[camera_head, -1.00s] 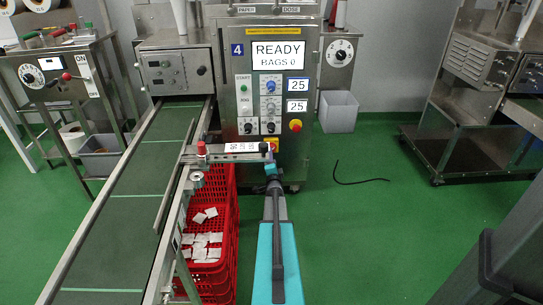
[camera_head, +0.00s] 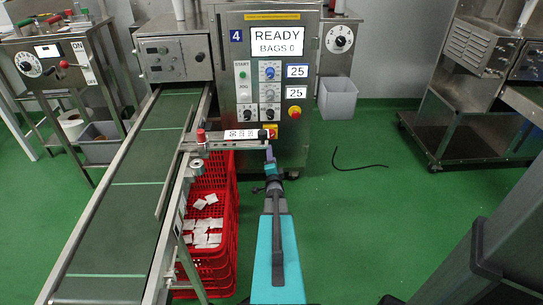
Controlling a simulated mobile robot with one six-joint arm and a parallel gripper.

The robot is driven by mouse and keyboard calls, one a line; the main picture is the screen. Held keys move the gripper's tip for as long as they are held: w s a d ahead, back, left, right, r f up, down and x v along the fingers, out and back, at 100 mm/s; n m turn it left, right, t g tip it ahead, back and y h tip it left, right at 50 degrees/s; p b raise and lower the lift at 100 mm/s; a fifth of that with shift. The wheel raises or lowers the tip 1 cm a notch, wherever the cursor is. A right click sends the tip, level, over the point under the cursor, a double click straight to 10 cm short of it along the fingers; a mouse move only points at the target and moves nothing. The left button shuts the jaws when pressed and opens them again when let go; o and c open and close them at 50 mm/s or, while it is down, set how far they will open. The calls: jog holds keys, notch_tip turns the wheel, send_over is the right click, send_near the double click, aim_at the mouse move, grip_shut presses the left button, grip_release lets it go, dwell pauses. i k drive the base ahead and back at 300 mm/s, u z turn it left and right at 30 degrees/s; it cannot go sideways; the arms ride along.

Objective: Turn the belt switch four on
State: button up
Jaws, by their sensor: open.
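The packer marked 4 (camera_head: 237,80) stands in the middle, its display reading READY, BAGS 0. Low on its front is a small yellow plate with a red switch (camera_head: 272,130), partly covered by the black knob (camera_head: 262,134) at the end of a metal bar. Which control is belt switch four cannot be read for certain. My gripper (camera_head: 269,149) is seen from behind, just below and in front of that plate. It is open and seems to hold nothing. Its fingertips are small, and whether they touch anything cannot be told.
The green conveyor belt (camera_head: 130,200) runs along the left. A labelled metal bar (camera_head: 218,137) reaches from it toward the plate. Red crates (camera_head: 228,205) with white teabags stand below.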

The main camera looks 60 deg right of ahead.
aim_at(207, 127)
jog(key=k, duration=1)
